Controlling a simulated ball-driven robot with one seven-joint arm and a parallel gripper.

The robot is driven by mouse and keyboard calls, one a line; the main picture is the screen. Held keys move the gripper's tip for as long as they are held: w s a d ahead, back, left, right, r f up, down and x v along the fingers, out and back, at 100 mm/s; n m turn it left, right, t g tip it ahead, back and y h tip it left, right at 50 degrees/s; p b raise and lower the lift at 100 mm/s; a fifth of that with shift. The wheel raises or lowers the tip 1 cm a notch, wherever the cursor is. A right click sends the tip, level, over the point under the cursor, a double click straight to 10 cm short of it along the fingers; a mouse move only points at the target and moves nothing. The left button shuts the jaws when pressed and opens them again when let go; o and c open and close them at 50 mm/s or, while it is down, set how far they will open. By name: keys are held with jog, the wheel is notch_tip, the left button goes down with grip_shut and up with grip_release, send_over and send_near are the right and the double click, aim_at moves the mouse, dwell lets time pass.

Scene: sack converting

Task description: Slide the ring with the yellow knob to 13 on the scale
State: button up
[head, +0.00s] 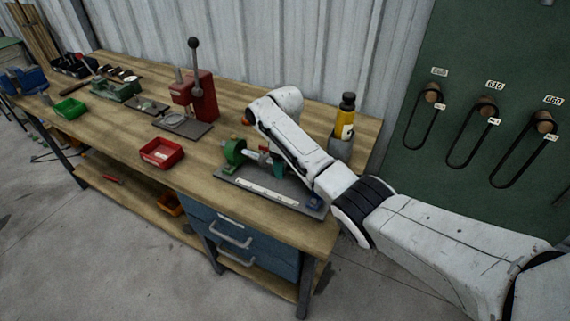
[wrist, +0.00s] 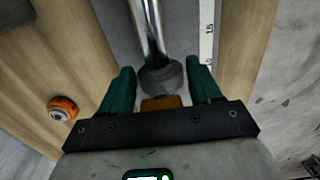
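The ring (wrist: 161,77) is dark grey and sits around a shiny metal rod (wrist: 147,28) in the wrist view. Its knob (wrist: 160,102) looks orange-yellow and lies on the near side of the ring, close to my palm. My gripper (wrist: 160,75) has its two teal fingers apart, one on each side of the ring, with a gap on both sides. The white scale (wrist: 208,30) runs along the right, with "15" readable; the ring's exact reading cannot be told. In the head view the scale (head: 266,190) lies along the fixture's grey base plate (head: 232,180); my arm partly hides the rod and ring.
A yellow bottle (head: 345,118) in a grey holder stands behind my arm. A red tray (head: 161,153) and red press (head: 196,95) are left. An orange round object (wrist: 62,108) lies on the bench.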

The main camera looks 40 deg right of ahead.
jog(key=shift+o, duration=0.9)
notch_tip(320, 180, up, 11)
jog(key=shift+f+b, duration=0.15)
jog(key=shift+b, duration=0.35)
jog(key=shift+f, duration=0.1)
